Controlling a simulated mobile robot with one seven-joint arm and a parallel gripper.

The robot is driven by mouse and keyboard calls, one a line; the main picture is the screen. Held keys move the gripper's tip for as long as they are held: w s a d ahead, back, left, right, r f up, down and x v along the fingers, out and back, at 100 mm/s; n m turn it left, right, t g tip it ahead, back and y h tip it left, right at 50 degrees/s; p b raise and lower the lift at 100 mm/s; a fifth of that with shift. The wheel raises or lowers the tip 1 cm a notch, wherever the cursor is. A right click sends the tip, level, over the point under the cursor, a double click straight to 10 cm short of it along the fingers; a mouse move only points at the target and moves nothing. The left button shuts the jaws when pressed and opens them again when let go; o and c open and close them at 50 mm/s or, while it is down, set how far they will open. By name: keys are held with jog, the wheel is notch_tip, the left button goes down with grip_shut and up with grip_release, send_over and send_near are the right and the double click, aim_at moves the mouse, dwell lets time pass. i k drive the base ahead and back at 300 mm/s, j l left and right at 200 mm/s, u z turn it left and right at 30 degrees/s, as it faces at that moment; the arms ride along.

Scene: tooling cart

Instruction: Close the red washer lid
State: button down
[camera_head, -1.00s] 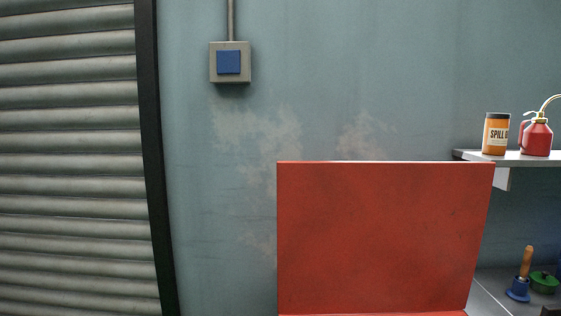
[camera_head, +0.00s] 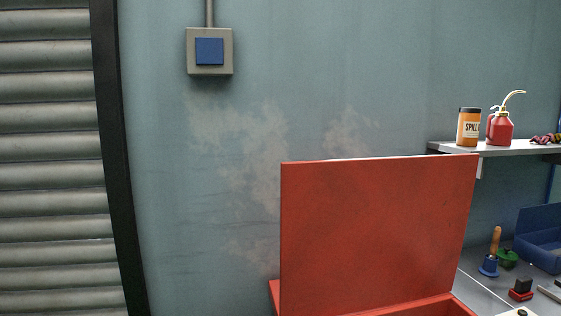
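The red washer lid (camera_head: 375,235) stands raised, close to upright, in the lower middle of the head view. Below it, the red rim of the washer body (camera_head: 425,308) shows at the bottom edge of the picture. The rest of the washer is out of view. My gripper is not in view.
A wall shelf (camera_head: 500,149) at right holds an orange tin (camera_head: 468,127) and a red oil can (camera_head: 500,128). Below is a grey bench (camera_head: 478,287) with a blue bin (camera_head: 541,238) and small tools. A blue-buttoned wall box (camera_head: 209,51) and a roller shutter (camera_head: 50,160) are at left.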

aim_at(360, 234)
jog(key=i+j+z, duration=0.1)
jog(key=j, duration=0.2)
jog(key=i+j+z, duration=0.15)
jog(key=j, duration=0.2)
jog(key=i+j+z, duration=0.1)
jog(key=j, duration=0.2)
jog(key=i+j, duration=0.2)
jog(key=i+j+z, duration=0.1)
jog(key=j, duration=0.3)
jog(key=i+j+z, duration=0.1)
jog(key=i+j, duration=0.15)
